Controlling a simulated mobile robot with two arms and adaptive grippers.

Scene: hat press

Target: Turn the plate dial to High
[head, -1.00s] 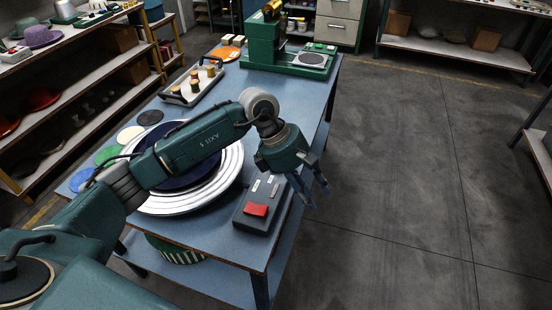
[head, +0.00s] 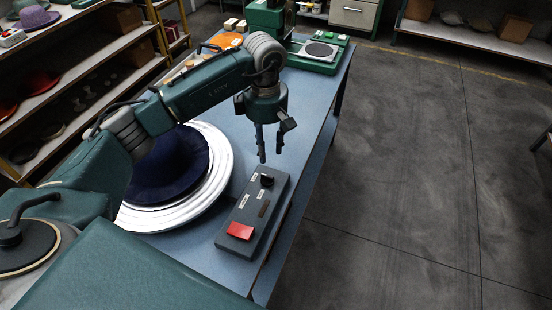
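A dark grey control box (head: 251,212) lies on the blue table beside the plate. A small black dial (head: 266,181) stands on its far end, with white labels near it; the label text is too small to read. My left gripper (head: 270,156) points down just above and behind the dial. Its two fingers are apart, with nothing between them, and do not appear to touch the dial. Which setting the dial points to cannot be made out. My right gripper is out of view.
A red button (head: 240,231) sits on the box's near end. A round silver plate (head: 222,165) with a dark blue hat (head: 170,168) on it is left of the box. A green machine (head: 318,57) stands at the table's far end. The blue table's (head: 318,98) right edge borders open floor.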

